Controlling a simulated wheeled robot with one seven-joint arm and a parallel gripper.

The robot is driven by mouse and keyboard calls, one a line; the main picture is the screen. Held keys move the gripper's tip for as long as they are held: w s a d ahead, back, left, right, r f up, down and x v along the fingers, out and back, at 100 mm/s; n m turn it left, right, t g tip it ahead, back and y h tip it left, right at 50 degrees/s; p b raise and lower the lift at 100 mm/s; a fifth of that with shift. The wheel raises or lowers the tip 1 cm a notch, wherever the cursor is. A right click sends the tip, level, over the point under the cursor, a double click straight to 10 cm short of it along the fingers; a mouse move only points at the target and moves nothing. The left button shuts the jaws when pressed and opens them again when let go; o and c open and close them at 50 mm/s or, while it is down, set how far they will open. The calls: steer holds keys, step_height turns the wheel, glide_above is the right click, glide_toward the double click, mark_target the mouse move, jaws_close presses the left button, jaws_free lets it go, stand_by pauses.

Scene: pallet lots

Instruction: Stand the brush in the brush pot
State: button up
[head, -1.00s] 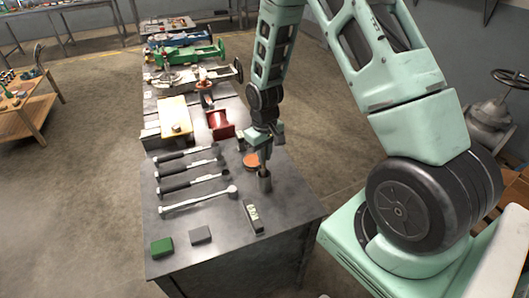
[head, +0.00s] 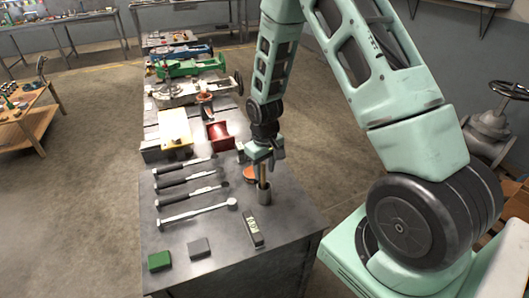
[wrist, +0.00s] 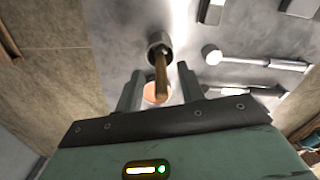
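The brush (head: 262,173) has a wooden handle and stands in the brush pot (head: 265,196), a small grey cylinder near the bench's right edge. In the wrist view the handle (wrist: 161,78) rises out of the pot (wrist: 155,40) towards the camera; its lower end is hidden inside. My gripper (head: 264,155) is above the pot, around the top of the handle. In the wrist view its two fingers (wrist: 159,88) are spread, with gaps on both sides of the handle.
Several hammer-like tools (head: 197,207) lie to the left. A small dark device with a display (head: 252,230), a grey block (head: 199,247) and a green block (head: 160,261) lie nearer.

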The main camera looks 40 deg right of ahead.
step_height(320, 180, up, 17)
steer(key=shift+b, duration=0.4)
stand_by(0.9)
steer(key=s+a+r+n, duration=0.2)
steer(key=s+a, duration=0.3)
steer(key=a, duration=0.4)
steer(key=s+a+r+n, duration=0.1)
steer(key=s+a+n, duration=0.1)
steer(key=s+a, duration=0.55)
steer(key=s+a+n, duration=0.3)
steer(key=s+a, duration=0.5)
steer(key=s, duration=0.3)
steer(key=shift+s+r+y, duration=0.2)
steer(key=shift+s+y, duration=0.1)
steer(key=shift+c, duration=0.3)
